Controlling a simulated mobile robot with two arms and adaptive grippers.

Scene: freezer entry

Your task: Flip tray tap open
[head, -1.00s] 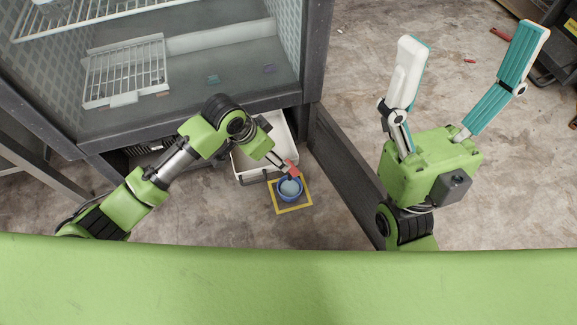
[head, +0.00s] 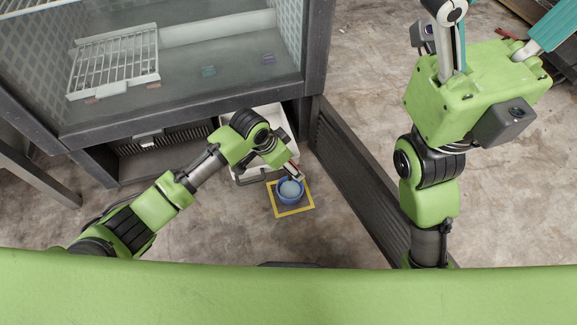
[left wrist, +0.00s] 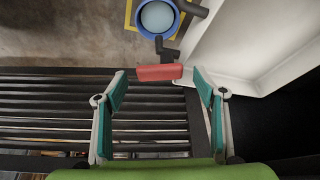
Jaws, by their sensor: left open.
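The tray tap shows in the left wrist view as a red lever (left wrist: 160,73) on a dark spout above a blue bowl (left wrist: 157,17). The lever lies crosswise between the tips of my open left gripper (left wrist: 159,80), with gaps at both sides. In the head view the left gripper (head: 288,168) is over the tap, near the blue bowl (head: 290,190), and mostly hides it. The white tray (head: 283,118) is partly under the freezer, partly behind my arm. My right gripper (head: 498,20) is raised at the upper right, fingers spread, tips cut off.
The bowl stands inside a yellow floor square (head: 293,211). A dark slatted panel (head: 345,170) stands right of the tray. The freezer (head: 190,115) holds a wire rack (head: 115,62). Floor below the grille is clear.

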